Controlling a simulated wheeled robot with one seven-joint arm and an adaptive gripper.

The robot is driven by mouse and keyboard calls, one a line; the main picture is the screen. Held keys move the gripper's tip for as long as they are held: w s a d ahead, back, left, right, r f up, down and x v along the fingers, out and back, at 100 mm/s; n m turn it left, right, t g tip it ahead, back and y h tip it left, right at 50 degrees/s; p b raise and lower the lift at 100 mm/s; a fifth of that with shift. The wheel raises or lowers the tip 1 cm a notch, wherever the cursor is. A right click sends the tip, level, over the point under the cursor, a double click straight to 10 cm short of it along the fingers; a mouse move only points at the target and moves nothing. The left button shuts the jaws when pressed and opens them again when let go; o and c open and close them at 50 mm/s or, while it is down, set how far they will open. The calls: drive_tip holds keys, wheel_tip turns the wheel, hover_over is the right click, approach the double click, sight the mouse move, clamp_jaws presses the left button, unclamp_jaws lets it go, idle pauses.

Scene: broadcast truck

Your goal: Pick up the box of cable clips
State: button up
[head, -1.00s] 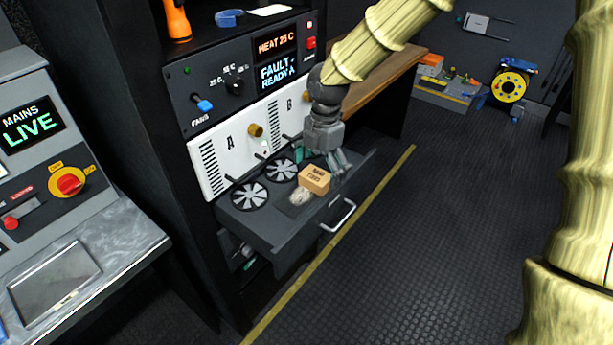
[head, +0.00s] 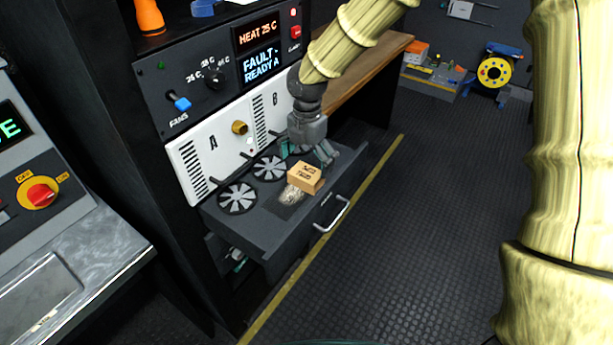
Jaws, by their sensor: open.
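A small tan cardboard box (head: 305,177) with dark lettering sits in the open drawer (head: 262,236); the lettering is too small to read surely, so I cannot tell whether it is the box of cable clips. My gripper (head: 327,154) is open and points down over the drawer, just behind and right of the tan box. Nothing shows between its fingers. A small teal thing (head: 285,148) is partly hidden beside my gripper, near the white panel. A pale tangled bundle (head: 292,195) lies in front of the tan box.
The drawer handle (head: 331,214) sticks out in front.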

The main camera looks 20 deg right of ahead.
sight(307, 173)
wheel_tip(307, 173, down, 3)
drive_tip(key=shift+w+a+f+p, duration=0.1)
drive_tip(key=shift+w+f+p, duration=0.05)
drive_tip(key=shift+p, duration=0.35)
drive_tip(key=shift+f, duration=0.7)
drive_tip(key=c, duration=0.9)
drive_tip(key=shift+s, duration=0.2)
drive_tip(key=shift+c, duration=0.5)
drive_tip(key=shift+o, duration=0.2)
drive_tip(key=shift+f, duration=0.1)
